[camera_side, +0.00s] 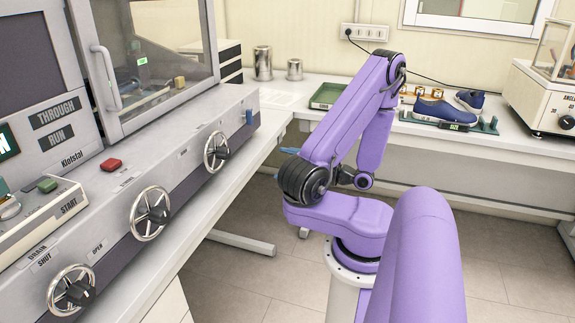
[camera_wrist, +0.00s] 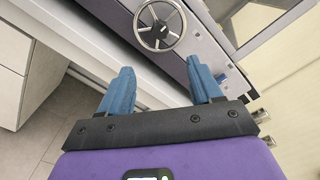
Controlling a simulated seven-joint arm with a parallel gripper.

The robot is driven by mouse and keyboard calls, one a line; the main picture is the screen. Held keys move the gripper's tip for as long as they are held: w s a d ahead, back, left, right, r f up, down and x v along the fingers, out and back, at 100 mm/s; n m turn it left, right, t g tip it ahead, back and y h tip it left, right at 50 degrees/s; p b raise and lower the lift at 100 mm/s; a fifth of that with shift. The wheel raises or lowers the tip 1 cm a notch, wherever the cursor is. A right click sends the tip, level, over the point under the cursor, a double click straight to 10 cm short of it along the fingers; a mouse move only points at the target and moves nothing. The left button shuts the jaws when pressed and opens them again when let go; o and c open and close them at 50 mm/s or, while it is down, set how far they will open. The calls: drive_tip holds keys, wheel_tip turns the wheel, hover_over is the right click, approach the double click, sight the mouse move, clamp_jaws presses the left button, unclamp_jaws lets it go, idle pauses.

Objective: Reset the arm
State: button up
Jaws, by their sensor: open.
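My gripper (camera_wrist: 160,66) shows in the wrist view with its two blue fingers spread wide and nothing between them. A chrome handwheel (camera_wrist: 159,25) on the machine's front lies beyond the fingertips, apart from them. In the side view my purple arm is folded, with its elbow raised, in the aisle right of the machine. Only small blue bits of the fingers show there, past the arm's dark joint; the rest of the gripper is hidden.
The grey machine (camera_side: 185,130) has several handwheels, a red button (camera_side: 111,165) and a glass door (camera_side: 150,60). A back bench holds blue shoes (camera_side: 445,110), a green tray (camera_side: 327,96), metal cans (camera_side: 263,63) and a cream device (camera_side: 540,100). Open floor (camera_side: 235,285) lies between benches.

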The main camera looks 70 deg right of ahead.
idle(0.4)
drive_tip(key=w+a+n+g+y, duration=0.4)
drive_tip(key=a+n+g+y, duration=0.8)
drive_tip(key=a+n+g, duration=0.5)
drive_tip(key=s+a+r+n+h, duration=0.2)
drive_tip(key=s+n+h, duration=0.3)
drive_tip(key=n, duration=0.5)
drive_tip(key=s+a+r+n+h, duration=0.2)
drive_tip(key=s+a+n+h, duration=0.3)
drive_tip(key=n, duration=0.6)
drive_tip(key=shift+s+a+r+g+h, duration=0.15)
drive_tip(key=shift+a+r+g+h, duration=0.2)
drive_tip(key=shift+h, duration=0.45)
